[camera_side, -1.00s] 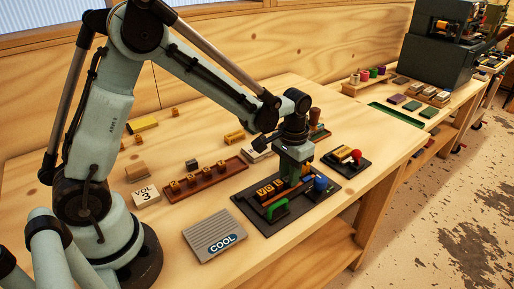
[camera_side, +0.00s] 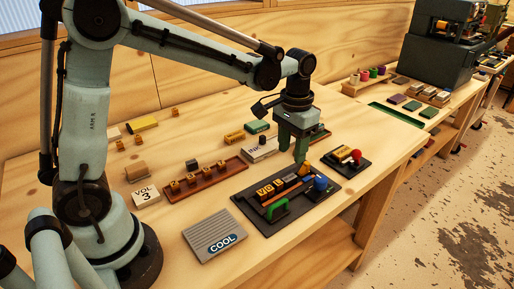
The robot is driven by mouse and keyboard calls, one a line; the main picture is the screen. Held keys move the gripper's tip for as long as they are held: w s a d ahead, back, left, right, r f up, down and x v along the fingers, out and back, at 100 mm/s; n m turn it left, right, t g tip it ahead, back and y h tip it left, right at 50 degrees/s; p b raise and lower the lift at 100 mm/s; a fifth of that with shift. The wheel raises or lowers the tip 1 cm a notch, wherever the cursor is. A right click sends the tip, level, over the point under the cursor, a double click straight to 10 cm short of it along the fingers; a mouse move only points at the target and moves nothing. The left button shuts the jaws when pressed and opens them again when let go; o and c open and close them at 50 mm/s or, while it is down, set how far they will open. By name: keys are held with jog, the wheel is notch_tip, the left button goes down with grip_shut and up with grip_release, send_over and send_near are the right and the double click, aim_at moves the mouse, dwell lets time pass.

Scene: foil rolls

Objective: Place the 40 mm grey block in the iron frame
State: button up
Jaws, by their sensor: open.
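The iron frame (camera_side: 250,213) is a dark flat tray at the middle right of the bench. Gold letter blocks (camera_side: 265,190) stand in a row in it, and a grey block (camera_side: 290,180) sits in the same row, right of the letters. Another gold piece (camera_side: 305,170) is at the row's far right end. My gripper (camera_side: 291,153) is open and empty, above the back edge of the frame. It is apart from the grey block as far as I can see. Exact block sizes and how snugly the grey block sits are too small to tell.
The frame carries a green handle (camera_side: 277,208) and a blue knob (camera_side: 320,184). A brown tray (camera_side: 207,180) holds several gold blocks. A dark plate with a red knob (camera_side: 356,155) is to the right. A ribbed COOL pad (camera_side: 214,234) lies in front.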

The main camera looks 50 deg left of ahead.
jog(key=s+a+r+t, duration=0.1)
jog(key=s+r+t, duration=0.2)
jog(key=s+r, duration=0.35)
jog(key=s+a+f+t, duration=0.1)
jog(key=s+f+t, duration=0.1)
jog(key=s+t, duration=0.2)
jog(key=shift+s+a+f, duration=0.25)
jog(key=shift+s+a, duration=0.1)
jog(key=shift+s, duration=0.65)
